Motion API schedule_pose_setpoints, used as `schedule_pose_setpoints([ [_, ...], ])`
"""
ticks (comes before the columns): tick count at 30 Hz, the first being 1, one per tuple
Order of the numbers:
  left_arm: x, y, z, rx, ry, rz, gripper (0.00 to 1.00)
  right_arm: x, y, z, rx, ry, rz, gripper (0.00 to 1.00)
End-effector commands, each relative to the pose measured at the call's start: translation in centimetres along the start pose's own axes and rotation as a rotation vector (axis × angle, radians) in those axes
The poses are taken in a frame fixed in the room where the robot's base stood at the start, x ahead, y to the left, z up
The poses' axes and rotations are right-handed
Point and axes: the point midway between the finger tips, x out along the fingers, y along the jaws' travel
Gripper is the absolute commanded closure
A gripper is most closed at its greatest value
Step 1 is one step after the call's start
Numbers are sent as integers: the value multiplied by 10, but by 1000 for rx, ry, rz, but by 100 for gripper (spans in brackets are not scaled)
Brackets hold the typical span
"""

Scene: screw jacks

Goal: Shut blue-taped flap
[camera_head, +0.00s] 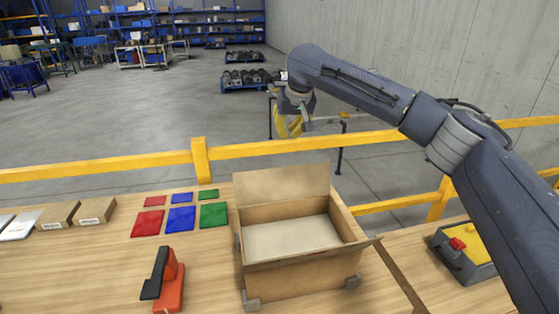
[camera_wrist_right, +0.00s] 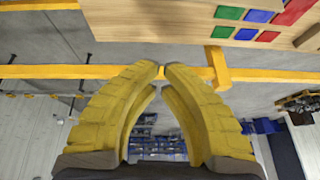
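An open cardboard box (camera_head: 300,275) stands on the wooden table in the head view. Its back flap (camera_head: 282,182) stands upright. A flap edge (camera_head: 362,245) juts out at the front right. I see no blue tape on any flap, so I cannot tell which one is blue-taped. My right gripper (camera_head: 290,124) is raised beyond the box and the yellow rail, away from the flaps. In the right wrist view its yellow fingers (camera_wrist_right: 163,70) come together at the tips with nothing between them. My left gripper is not in view.
A red-and-black tool (camera_head: 168,282) lies left of the box. Red, blue and green pieces (camera_head: 181,218) and small brown boxes (camera_head: 95,211) lie further left. A yellow rail (camera_head: 300,147) runs behind the table. A grey-and-yellow case with a red button (camera_head: 458,243) is at right.

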Motion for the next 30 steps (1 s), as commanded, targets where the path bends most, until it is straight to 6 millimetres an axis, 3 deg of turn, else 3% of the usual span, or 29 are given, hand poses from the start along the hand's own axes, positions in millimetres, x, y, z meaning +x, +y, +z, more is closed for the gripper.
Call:
schedule_pose_setpoints([
  [8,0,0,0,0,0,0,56,11,-4,17,-53,-54,52,100],
  [27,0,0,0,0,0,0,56,106,0,22,-51,-53,50,100],
  [30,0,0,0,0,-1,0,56,96,1,27,-54,-49,50,100],
])
